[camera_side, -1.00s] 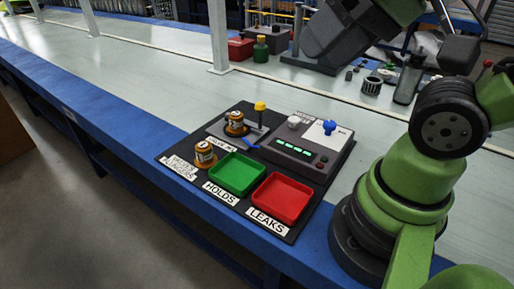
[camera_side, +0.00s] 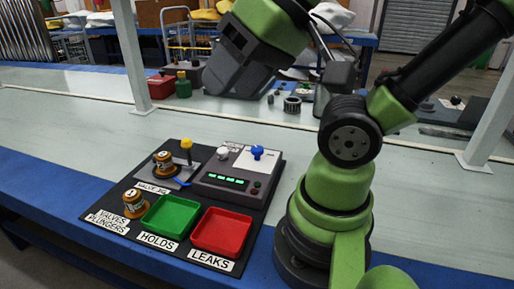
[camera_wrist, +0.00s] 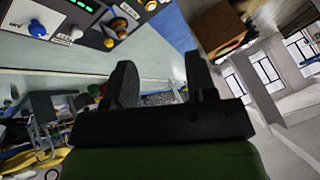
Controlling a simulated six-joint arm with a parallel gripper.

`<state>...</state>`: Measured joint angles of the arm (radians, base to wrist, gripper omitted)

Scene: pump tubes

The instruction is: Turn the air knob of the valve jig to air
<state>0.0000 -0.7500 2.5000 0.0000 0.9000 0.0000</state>
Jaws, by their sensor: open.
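The valve jig (camera_side: 150,172) is a grey plate at the back left of a black mat, with a brown-orange valve (camera_side: 163,160), a yellow knob (camera_side: 186,144) and a blue lever (camera_side: 181,182). Beside it is a grey box (camera_side: 228,182) with green lights, a white knob (camera_side: 222,153) and a blue knob (camera_side: 257,152) on a white panel. The blue knob also shows in the wrist view (camera_wrist: 37,29); its lettering is too small to read surely. My gripper (camera_wrist: 161,75) is open and empty, raised and away from the jig and box. Its fingertips are not clear in the side view.
A second valve (camera_side: 135,204) stands on the mat at front left. A green tray (camera_side: 170,217) is labelled HOLDS and a red tray (camera_side: 222,232) LEAKS. The bench left of the mat is clear.

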